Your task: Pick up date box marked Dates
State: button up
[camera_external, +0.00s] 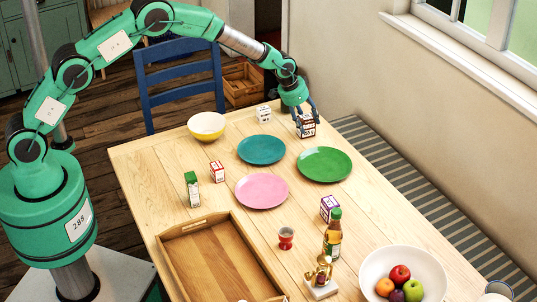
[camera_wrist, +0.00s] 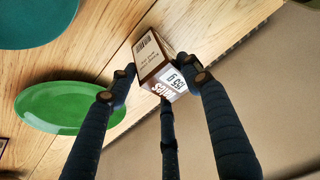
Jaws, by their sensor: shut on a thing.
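A small brown and white box (camera_external: 307,130) is at the far right edge of the table (camera_external: 225,225), between the fingers of my gripper (camera_external: 305,118). In the wrist view the box (camera_wrist: 152,50) shows a barcode on one face and large white lettering on a brown face; the lettering is upside down and hard to read. My gripper (camera_wrist: 158,68) has its dark fingers closed against the box sides, with a third finger below it. I cannot tell whether the box touches the table.
A green plate (camera_external: 325,164), a teal plate (camera_external: 261,149) and a white box (camera_external: 263,114) are near the gripper. A pink plate, yellow bowl, small cartons, wooden tray (camera_external: 215,265), bottle and fruit bowl (camera_external: 375,262) stand further off. A striped bench (camera_external: 400,180) runs along the wall.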

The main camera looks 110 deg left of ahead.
jog(key=shift+r, duration=0.8)
notch_tip(320, 180, up, 2)
jog(key=shift+r+p, duration=0.15)
jog(key=shift+p, duration=0.5)
jog(key=s+d+r+p, duration=0.1)
jog(key=s+d+p, duration=0.1)
jog(key=s+d, duration=0.8)
jog(key=shift+s+d, duration=0.4)
jog(key=shift+s, duration=0.45)
